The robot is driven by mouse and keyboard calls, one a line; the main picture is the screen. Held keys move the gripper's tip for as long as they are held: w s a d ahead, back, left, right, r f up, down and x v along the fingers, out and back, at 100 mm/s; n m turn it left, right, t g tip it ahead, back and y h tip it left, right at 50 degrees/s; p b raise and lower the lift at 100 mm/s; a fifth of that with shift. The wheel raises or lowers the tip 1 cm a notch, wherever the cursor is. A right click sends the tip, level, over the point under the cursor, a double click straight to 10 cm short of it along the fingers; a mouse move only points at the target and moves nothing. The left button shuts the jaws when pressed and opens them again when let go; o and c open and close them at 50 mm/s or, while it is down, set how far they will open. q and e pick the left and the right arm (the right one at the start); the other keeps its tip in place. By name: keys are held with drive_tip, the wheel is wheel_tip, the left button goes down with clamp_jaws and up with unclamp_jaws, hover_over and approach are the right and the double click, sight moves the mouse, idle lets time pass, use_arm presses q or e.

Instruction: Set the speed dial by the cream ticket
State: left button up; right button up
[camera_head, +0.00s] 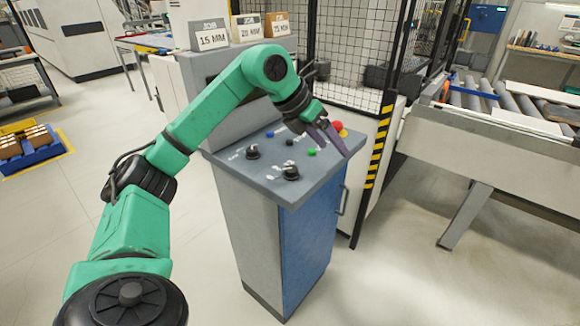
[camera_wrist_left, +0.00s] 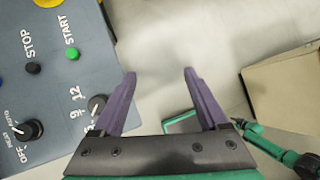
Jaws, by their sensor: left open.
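The cream ticket (camera_head: 248,29), reading JOB 20 MM, stands in the middle of three cards on top of the console. The speed dial (camera_head: 291,173) is a black knob near the front edge of the sloped panel (camera_head: 227,157). In the left wrist view the speed dial (camera_wrist_left: 97,104) sits left of the fingers, with 9 and 12 legible beside it; its exact setting is unclear. My left gripper (camera_head: 328,140) is open and empty above the panel's right side, apart from the dial. My right gripper is not in view.
A second knob (camera_wrist_left: 27,129) marked OFF and AUTO, a black STOP button (camera_wrist_left: 33,68), a green START button (camera_wrist_left: 72,53) and a red emergency button (camera_head: 337,126) share the panel. A mesh fence (camera_head: 350,50) stands behind. A roller conveyor (camera_head: 490,100) is at right.

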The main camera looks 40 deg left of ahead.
sight(290, 169)
use_arm(q)
drive_tip(key=s+a+r+n+g+y, duration=0.15)
drive_tip(key=s+a+n+y, duration=0.35)
drive_tip(key=a, duration=0.7)
drive_tip(key=w+f+m, duration=0.1)
drive_tip(key=f, duration=0.3)
drive_tip(key=w+f, duration=0.2)
drive_tip(key=f, duration=0.2)
drive_tip(key=w+f+m+h, duration=0.1)
drive_tip(key=w+f, duration=0.1)
drive_tip(key=f, duration=0.3)
drive_tip(key=shift+d+m, duration=0.3)
drive_tip(key=shift+d, duration=0.05)
drive_tip(key=shift+s, duration=0.1)
clamp_jaws()
